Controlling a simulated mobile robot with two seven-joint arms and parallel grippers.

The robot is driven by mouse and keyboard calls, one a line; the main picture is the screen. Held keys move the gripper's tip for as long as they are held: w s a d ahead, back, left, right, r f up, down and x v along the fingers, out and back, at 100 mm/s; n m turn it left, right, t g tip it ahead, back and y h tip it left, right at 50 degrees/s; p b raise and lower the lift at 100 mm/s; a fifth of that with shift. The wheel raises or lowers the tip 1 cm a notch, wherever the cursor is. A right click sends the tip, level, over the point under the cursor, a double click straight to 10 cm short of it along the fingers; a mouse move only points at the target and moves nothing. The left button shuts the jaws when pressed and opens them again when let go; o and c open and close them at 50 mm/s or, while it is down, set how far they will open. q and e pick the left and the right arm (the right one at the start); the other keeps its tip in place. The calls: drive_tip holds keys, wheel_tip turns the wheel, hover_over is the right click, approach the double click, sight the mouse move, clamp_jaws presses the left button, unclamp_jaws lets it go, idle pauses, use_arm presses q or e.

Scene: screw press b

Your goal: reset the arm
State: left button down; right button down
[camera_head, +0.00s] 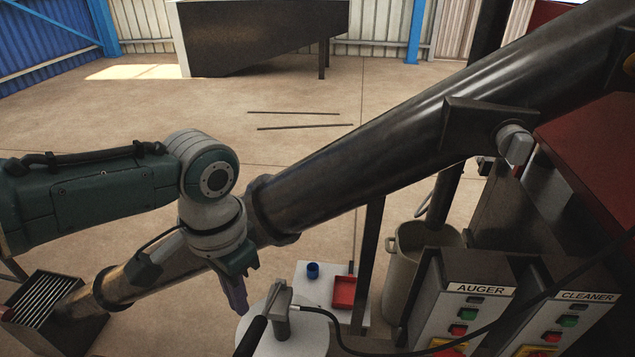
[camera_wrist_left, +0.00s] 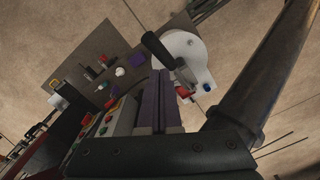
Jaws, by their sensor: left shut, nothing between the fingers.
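My left arm comes in from the left in the head view, in front of the large dark tube (camera_head: 340,185). Its gripper (camera_head: 238,300) points down, with purple fingers, just left of a white round top (camera_head: 308,335). In the left wrist view the two purple fingers (camera_wrist_left: 159,98) lie side by side, shut with nothing between them. The fingers appear apart from the black handle (camera_head: 252,338), which also shows in the wrist view (camera_wrist_left: 158,48). My right gripper is in neither view.
Control boxes marked AUGER (camera_head: 470,300) and CLEANER (camera_head: 575,310) stand at the right. Two rods (camera_head: 305,126) lie on open floor.

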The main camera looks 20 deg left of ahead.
use_arm(q)
drive_tip(key=shift+r, duration=0.15)
drive_tip(key=s+d+r+m+t+h, duration=0.1)
drive_tip(key=s+d+r+h, duration=0.15)
drive_tip(key=s+d, duration=0.65)
drive_tip(key=s+a+r+n+t+y, duration=0.2)
drive_tip(key=s+a+r, duration=0.4)
drive_tip(key=s+r, duration=0.1)
drive_tip(key=shift+r+t, duration=0.3)
drive_tip(key=shift+r, duration=0.5)
drive_tip(key=shift+d, duration=0.1)
